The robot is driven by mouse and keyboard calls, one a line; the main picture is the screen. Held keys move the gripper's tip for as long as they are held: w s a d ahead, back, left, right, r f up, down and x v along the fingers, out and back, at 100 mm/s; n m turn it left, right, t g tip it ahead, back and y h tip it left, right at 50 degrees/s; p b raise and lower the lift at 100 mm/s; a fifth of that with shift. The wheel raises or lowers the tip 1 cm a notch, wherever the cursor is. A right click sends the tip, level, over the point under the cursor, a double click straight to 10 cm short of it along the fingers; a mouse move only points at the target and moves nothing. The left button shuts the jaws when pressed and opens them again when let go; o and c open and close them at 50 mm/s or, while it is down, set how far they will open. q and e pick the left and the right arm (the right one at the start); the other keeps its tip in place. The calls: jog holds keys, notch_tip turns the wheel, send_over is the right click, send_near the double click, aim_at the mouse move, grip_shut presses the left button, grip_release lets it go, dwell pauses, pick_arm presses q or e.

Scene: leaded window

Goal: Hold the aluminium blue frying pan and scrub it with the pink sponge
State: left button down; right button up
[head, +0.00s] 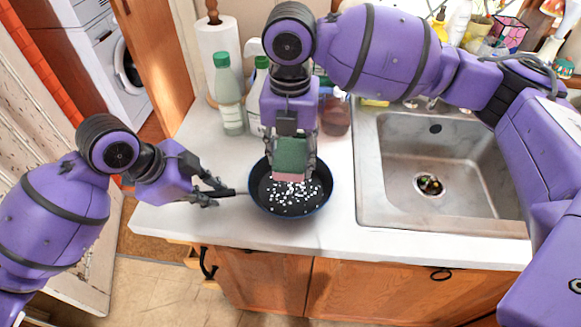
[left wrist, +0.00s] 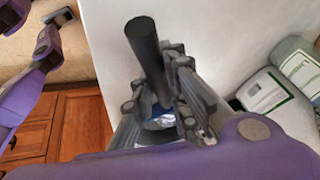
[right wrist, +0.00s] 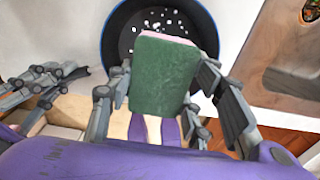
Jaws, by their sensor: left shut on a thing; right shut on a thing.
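The frying pan (head: 262,203), dark inside with a blue rim, sits on the white counter; many small white bits lie in it. My left gripper (head: 212,193) is shut on its black handle, which also shows in the left wrist view (left wrist: 147,50). My right gripper (head: 291,160) is shut on the sponge (head: 291,155), green scourer side showing and pink at its lower edge. The sponge is upright over the pan's far half; I cannot tell whether it touches the bottom. In the right wrist view the sponge (right wrist: 163,75) hides part of the pan (right wrist: 118,40).
A steel sink (head: 400,205) lies to the right of the pan. Behind stand a green-capped bottle (head: 230,100), a paper towel roll (head: 217,50) and a reddish-brown bottle (head: 336,115). The counter's front edge is close to the pan. Counter left of the pan is mostly clear.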

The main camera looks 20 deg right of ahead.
pick_arm(q)
jog(key=c, duration=1.6)
grip_release()
jog(key=shift+c, duration=0.2)
jog(key=shift+r, duration=0.15)
jog(key=v, duration=1.2)
